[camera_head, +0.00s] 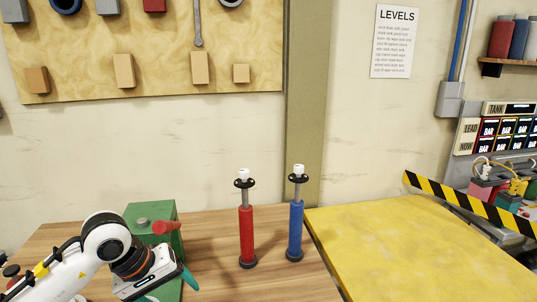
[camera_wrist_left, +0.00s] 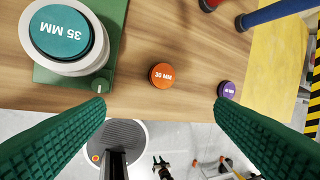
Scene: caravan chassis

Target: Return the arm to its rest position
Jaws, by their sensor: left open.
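My left arm (camera_head: 58,276) comes in from the lower left. Its gripper (camera_head: 165,283) is over the wooden bench, in front of the green block. In the left wrist view the green ribbed fingers (camera_wrist_left: 160,107) are spread wide with nothing gripped between them. An orange disc marked 30 MM (camera_wrist_left: 162,75) lies on the bench beyond the gap between the fingertips. A purple disc (camera_wrist_left: 228,90) is by the right fingertip. My right gripper cannot be made out in either view.
Red (camera_head: 247,232) and blue (camera_head: 295,228) upright tools stand to the right. The yellow surface (camera_head: 420,250) is clear.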

